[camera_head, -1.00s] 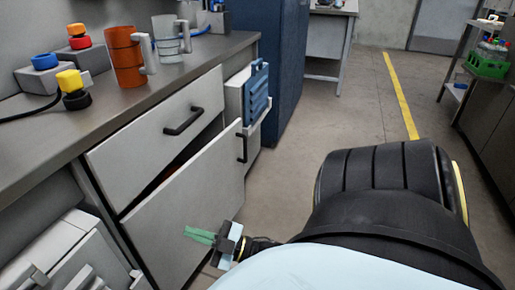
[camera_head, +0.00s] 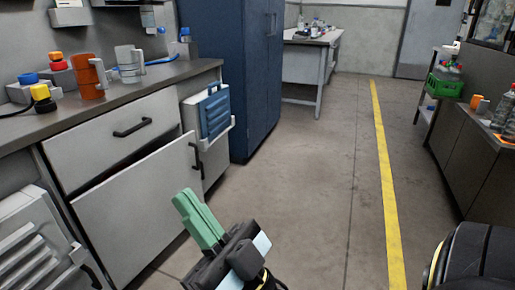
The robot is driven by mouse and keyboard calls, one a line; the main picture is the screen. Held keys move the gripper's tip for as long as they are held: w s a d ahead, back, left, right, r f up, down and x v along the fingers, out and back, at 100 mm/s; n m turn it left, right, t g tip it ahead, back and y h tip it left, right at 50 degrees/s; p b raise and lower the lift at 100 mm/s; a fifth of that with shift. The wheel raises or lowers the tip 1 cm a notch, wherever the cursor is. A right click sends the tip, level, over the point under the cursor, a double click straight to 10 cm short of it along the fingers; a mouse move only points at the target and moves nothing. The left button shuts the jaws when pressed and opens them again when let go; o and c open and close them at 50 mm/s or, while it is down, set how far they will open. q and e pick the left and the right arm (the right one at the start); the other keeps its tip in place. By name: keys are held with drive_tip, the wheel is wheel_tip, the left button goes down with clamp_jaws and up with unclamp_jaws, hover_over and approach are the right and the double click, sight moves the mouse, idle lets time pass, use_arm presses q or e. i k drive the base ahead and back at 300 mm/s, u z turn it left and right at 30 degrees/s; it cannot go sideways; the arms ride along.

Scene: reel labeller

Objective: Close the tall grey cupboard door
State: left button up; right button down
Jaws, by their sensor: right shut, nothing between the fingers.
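The grey cupboard door (camera_head: 135,215) is below a grey drawer (camera_head: 115,138) in the counter at the left. It stands ajar, with a dark gap along its top, and its black handle (camera_head: 197,158) is near its free right edge. My right gripper (camera_head: 184,200) has green fingers that are shut and empty. In the picture its fingertips overlap the door's lower right part; I cannot tell whether they touch it. My left gripper is out of view.
A tall blue cabinet (camera_head: 232,75) stands shut behind the counter. A blue folded crate (camera_head: 213,115) hangs on the counter's end. The floor to the right, with a yellow line (camera_head: 383,170), is clear.

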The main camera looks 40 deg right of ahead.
sight(128, 218)
drive_tip(key=u, duration=1.6)
drive_tip(key=k, duration=0.15)
drive_tip(key=z, duration=2.95)
drive_tip(key=i, duration=1)
drive_tip(key=u, duration=1.2)
drive_tip(key=i, duration=1.05)
drive_tip(key=u, duration=0.3)
